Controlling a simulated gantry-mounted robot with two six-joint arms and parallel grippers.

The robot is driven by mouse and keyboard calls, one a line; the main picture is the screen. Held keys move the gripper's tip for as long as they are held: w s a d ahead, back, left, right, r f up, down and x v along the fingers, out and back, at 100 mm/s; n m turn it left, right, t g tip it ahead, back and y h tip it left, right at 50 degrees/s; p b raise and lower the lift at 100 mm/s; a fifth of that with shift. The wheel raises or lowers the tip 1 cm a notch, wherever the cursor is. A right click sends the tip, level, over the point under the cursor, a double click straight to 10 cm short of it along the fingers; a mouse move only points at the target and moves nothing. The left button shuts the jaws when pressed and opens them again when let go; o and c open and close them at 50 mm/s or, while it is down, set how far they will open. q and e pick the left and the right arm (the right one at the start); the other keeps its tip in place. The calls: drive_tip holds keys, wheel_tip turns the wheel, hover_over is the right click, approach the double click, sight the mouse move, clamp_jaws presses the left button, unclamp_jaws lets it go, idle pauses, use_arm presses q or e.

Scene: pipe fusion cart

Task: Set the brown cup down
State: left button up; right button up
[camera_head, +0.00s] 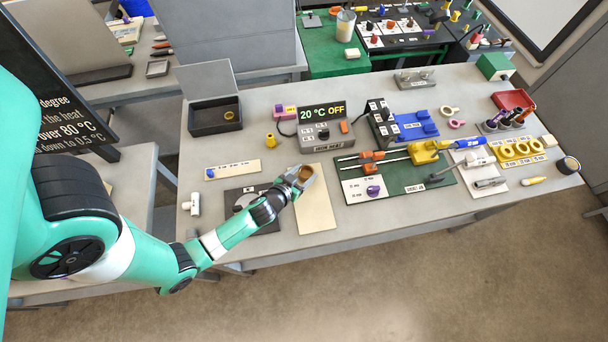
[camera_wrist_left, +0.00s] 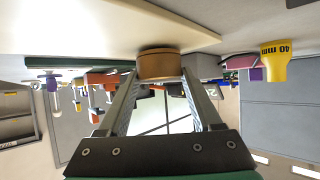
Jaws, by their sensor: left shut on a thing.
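The brown cup (camera_head: 304,174) is between the fingertips of my left gripper (camera_head: 298,181), over the far end of the cream board (camera_head: 318,212). In the left wrist view, which looks upside down, the brown cup (camera_wrist_left: 158,64) sits between the two fingers of my left gripper (camera_wrist_left: 163,82), which is shut on it. The cream board (camera_wrist_left: 90,28) shows there right by the cup's base. I cannot tell whether the cup touches the board or hangs just above it. My right gripper is in neither view.
A dark mat (camera_head: 240,196) lies left of the board, partly under my left arm. A green board (camera_head: 408,188) with tools is to the right. A yellow fitting (camera_head: 270,140) and a grey control box (camera_head: 322,134) stand behind. A white fitting (camera_head: 194,204) is at the left.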

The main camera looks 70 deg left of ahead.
use_arm(q)
drive_tip(key=shift+f, duration=0.15)
drive_tip(key=shift+f, duration=0.15)
drive_tip(key=o, duration=1.4)
drive_tip(key=shift+s+r, duration=0.1)
drive_tip(key=shift+r, duration=0.2)
drive_tip(key=v, duration=1.1)
drive_tip(key=shift+s+d+r, duration=0.1)
drive_tip(key=shift+s+d, duration=0.2)
